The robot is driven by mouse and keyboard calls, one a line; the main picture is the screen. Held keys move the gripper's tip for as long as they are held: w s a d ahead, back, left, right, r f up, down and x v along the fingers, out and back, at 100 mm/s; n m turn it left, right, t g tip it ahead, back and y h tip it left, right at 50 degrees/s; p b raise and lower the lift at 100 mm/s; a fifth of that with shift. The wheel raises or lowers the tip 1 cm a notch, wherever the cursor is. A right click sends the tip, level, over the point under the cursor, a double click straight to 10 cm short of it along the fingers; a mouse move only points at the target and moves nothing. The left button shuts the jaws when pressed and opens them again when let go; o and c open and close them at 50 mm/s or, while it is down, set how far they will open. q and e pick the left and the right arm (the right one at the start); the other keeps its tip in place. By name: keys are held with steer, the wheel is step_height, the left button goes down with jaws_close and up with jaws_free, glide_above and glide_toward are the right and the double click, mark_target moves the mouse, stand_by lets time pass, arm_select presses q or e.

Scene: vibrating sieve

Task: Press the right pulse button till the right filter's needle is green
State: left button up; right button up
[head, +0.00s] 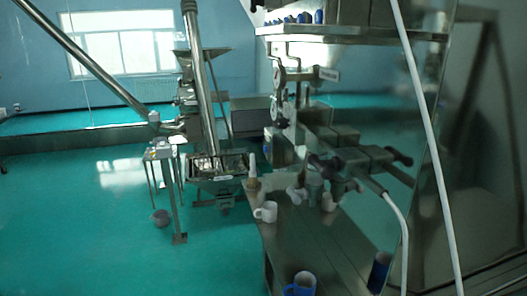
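No pulse button can be made out in the head view. No filter needle or its colour can be read. A steel machine (340,135) with black-knobbed handles stands at centre right, with a small round fitting (281,76) that may be a gauge, too small to read. A metal hopper unit (217,168) with steel tubes stands further back. A small stand (162,153) with a box on top is left of it. Neither of my grippers shows in this view.
A steel counter (325,245) runs along the machine. On it are a white mug (266,212), a blue and white mug (300,284), a dark blue cup (379,270) and a pale bottle (252,168). White hoses (424,115) hang at right. The green floor (90,235) at left is mostly open.

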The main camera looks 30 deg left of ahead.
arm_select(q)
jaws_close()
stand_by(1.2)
